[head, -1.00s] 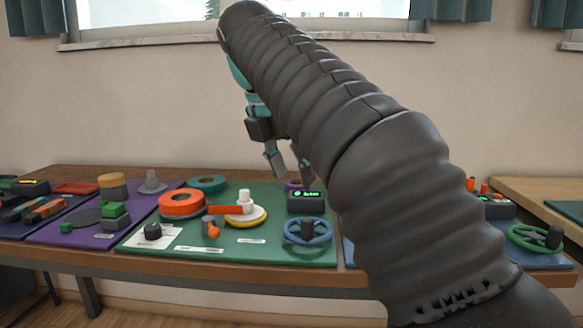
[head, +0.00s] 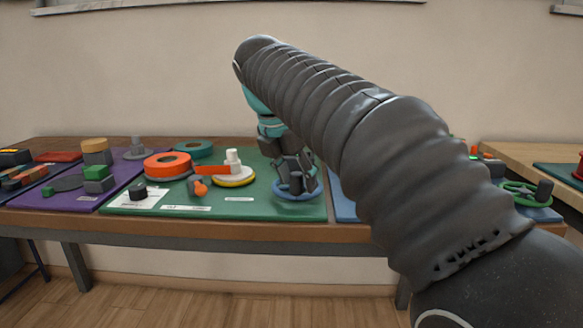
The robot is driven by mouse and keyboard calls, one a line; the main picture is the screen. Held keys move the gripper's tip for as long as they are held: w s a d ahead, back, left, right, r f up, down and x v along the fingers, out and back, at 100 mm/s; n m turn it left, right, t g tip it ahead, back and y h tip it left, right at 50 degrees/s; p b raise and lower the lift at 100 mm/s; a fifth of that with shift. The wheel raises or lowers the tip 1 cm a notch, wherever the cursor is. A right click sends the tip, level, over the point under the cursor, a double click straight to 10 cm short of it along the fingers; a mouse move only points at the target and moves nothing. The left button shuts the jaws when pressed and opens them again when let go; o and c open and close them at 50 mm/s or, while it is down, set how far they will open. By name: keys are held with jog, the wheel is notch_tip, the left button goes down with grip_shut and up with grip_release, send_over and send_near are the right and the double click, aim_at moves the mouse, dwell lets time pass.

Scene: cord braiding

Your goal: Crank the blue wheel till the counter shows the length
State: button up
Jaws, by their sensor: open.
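The blue wheel (head: 298,200) lies at the right front of the green mat (head: 255,205). My gripper (head: 296,184) is open, pointing down right over the wheel, with its dark fingers covering much of it. The wheel's dark crank knob cannot be told apart from the fingers, and I cannot tell whether the fingers stand around it or touch it. The counter, a dark box with a green display, is hidden behind my gripper and arm, so no reading shows.
On the green mat, left of my gripper, are an orange ring (head: 167,167), a white post on a yellow-edged disc (head: 233,179) and an orange knob (head: 199,189). A green wheel (head: 520,192) is at right.

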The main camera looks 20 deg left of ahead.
jog(key=shift+w+f, duration=0.1)
jog(key=shift+f, duration=0.2)
grip_shut()
dwell(0.5)
